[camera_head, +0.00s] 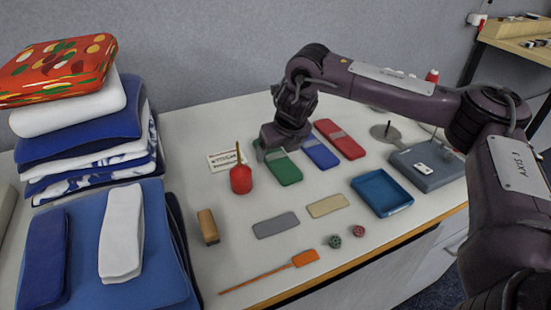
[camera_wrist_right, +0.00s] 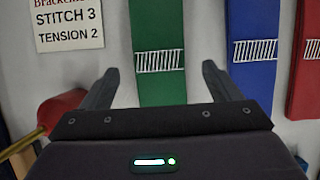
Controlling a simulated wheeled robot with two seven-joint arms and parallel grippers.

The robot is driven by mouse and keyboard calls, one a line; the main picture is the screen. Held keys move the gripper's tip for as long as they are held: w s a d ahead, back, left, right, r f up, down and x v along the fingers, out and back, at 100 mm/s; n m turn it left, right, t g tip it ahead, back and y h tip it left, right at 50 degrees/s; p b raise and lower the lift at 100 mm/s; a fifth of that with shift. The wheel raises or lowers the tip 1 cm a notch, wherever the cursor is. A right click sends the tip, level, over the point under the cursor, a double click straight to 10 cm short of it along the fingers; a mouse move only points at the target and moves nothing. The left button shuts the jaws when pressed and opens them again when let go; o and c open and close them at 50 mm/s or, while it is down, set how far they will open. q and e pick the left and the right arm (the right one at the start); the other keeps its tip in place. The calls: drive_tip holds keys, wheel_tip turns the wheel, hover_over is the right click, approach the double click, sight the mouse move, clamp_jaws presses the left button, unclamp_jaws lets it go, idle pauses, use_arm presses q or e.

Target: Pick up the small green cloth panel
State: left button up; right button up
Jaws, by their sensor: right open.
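The small green cloth panel (camera_head: 284,171) lies on the white table, in the middle of the head view, left of a blue and a red panel. My right gripper (camera_head: 262,150) is over its far left end and hides part of it. In the right wrist view the green panel (camera_wrist_right: 158,50) with a white stitched band runs between the two open fingers (camera_wrist_right: 158,88), with a gap on each side. The gripper is empty. Contact with the panel cannot be told. My left gripper is not in view.
A blue panel (camera_head: 320,152) and a red panel (camera_head: 340,139) lie to the right. A red oil can (camera_head: 240,178) stands close on the left, beside a printed card (camera_head: 222,161). A blue tray (camera_head: 381,192) is at right; folded cloth stacks (camera_head: 85,150) fill the left.

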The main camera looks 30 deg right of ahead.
drive_tip(key=shift+x, duration=1.15)
drive_tip(key=c, duration=1.1)
drive_tip(key=shift+r, duration=0.15)
